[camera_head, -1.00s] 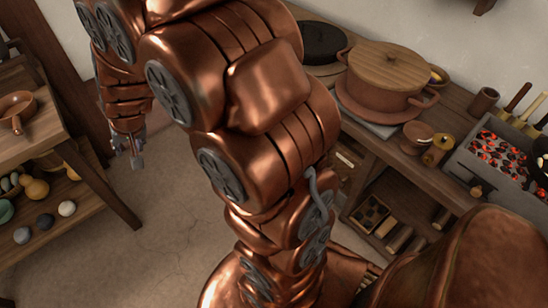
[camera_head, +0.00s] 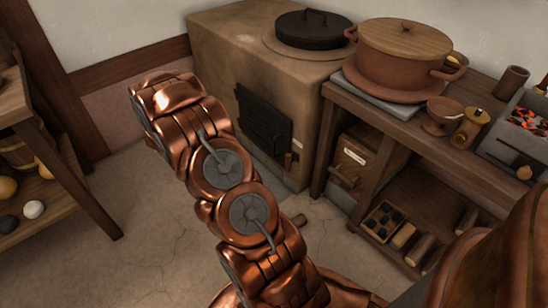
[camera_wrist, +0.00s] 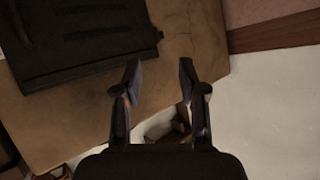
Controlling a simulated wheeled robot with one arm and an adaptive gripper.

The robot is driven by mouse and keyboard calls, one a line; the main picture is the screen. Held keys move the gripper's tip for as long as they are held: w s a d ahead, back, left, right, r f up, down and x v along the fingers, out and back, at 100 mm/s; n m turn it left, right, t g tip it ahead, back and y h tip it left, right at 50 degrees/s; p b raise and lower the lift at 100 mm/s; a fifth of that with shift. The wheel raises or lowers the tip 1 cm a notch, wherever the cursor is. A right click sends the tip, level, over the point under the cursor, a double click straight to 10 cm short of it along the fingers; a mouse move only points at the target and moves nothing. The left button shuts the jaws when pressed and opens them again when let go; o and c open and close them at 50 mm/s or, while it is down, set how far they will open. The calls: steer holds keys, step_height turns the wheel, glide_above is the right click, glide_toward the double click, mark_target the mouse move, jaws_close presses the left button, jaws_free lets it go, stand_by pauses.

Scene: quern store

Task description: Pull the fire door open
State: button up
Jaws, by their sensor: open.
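The fire door (camera_head: 264,122) is a dark, near-black panel on the front of the tan clay stove (camera_head: 222,52). It looks closed against the stove face. In the wrist view the fire door (camera_wrist: 75,45) fills the upper left, with a small nub on its right edge. My gripper (camera_wrist: 159,67) is open, its two fingers apart with nothing gripped between the tips. The fingertips are over the tan stove surface, below and right of the door in that view; contact cannot be told. In the head view my copper arm hides the gripper.
A wooden bench (camera_head: 400,122) right of the stove bears a lidded pot (camera_head: 395,70), a small cup and a coal tray (camera_head: 525,130). A black lidded pan (camera_head: 312,30) sits on the stove. A wooden shelf (camera_head: 60,170) stands left.

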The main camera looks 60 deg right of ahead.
steer(key=s+d+f+m+g+h+b, duration=0.25)
steer(key=s+d+f+h+b, duration=0.2)
steer(key=s+d+f, duration=0.5)
steer(key=m+g+h+b, duration=0.1)
steer(key=g+h+b, duration=0.1)
steer(key=g+b, duration=0.3)
glide_toward(274, 154)
step_height(274, 154, up, 3)
steer(key=d, duration=0.3)
steer(key=shift+s+d+b, duration=0.15)
steer(key=shift+d+b, duration=1.5)
steer(key=shift+d, duration=2.2)
steer(key=shift+c, duration=0.3)
jaws_close()
